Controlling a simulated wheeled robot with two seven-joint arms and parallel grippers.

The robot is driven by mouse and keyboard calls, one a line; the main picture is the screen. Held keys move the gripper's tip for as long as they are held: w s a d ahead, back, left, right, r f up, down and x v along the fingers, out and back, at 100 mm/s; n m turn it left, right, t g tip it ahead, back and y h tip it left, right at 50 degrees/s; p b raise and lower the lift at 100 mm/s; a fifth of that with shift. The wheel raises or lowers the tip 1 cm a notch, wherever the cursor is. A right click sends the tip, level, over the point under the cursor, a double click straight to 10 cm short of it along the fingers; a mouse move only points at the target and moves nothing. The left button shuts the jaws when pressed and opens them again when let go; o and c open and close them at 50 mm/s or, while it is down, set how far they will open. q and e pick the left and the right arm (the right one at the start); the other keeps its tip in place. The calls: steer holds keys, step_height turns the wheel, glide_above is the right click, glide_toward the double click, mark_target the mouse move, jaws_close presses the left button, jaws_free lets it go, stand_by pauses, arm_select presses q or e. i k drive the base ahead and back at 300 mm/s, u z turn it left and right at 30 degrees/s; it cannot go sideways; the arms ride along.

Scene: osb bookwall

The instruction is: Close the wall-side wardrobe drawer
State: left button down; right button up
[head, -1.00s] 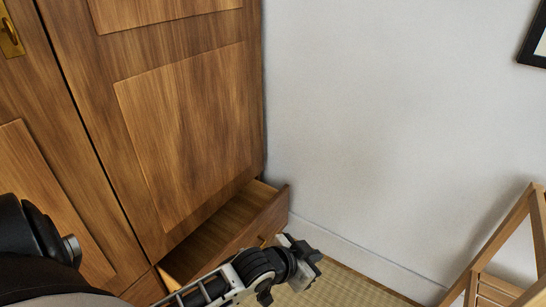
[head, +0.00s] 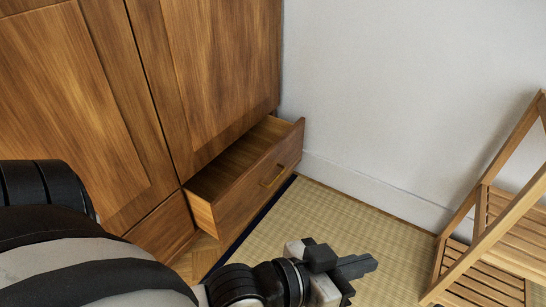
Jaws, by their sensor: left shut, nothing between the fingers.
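The wall-side wardrobe drawer (head: 243,187) is at the bottom of the wooden wardrobe (head: 222,65), next to the white wall. It is pulled out and its inside looks empty. My right gripper is not in view.
A slatted wooden shelf stand (head: 487,235) is at the right. A woven mat (head: 335,218) covers the floor in front of the drawer. The white wall (head: 405,85) closes off the back. The mat between drawer and stand is clear.

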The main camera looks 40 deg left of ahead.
mark_target(221, 198)
steer(key=z, duration=0.55)
steer(key=i, duration=0.85)
steer(key=u, duration=1.55)
